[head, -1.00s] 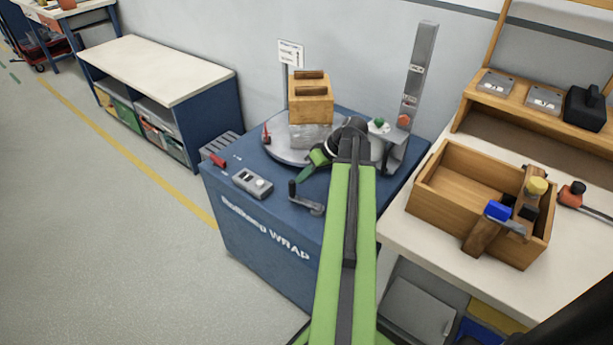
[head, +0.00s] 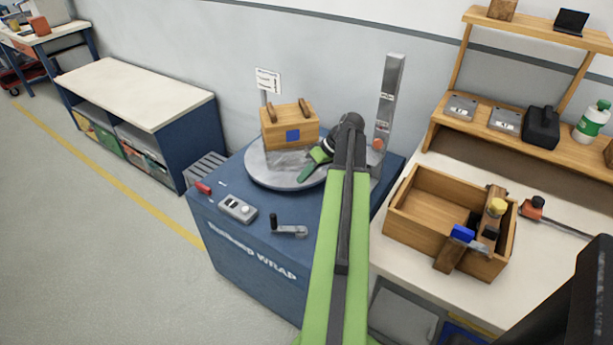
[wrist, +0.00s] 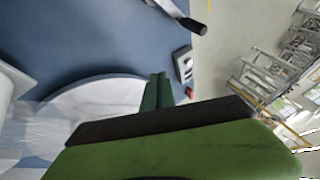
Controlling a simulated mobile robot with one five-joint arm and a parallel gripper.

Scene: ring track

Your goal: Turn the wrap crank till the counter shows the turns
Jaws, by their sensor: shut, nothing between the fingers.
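The wrap crank (head: 290,230), a grey arm with a dark knob, sits on top of the blue wrap machine (head: 245,245) near its front edge. Its dark handle also shows at the top of the wrist view (wrist: 194,24). The grey counter (head: 238,208) lies left of the crank; its digits are too small to read. A wooden box (head: 290,128) with a blue square stands on the round turntable (head: 262,178), its lower part in clear film. My gripper (head: 307,176) is shut and empty above the turntable's front edge, behind and apart from the crank. Its green fingers (wrist: 158,92) are together in the wrist view.
A grey column (head: 388,95) stands behind my arm. A small sign (head: 268,80) stands behind the box. A red part (head: 203,188) lies at the machine's left corner. An open wooden crate (head: 405,215) with tools is on the right bench. Floor at left is clear.

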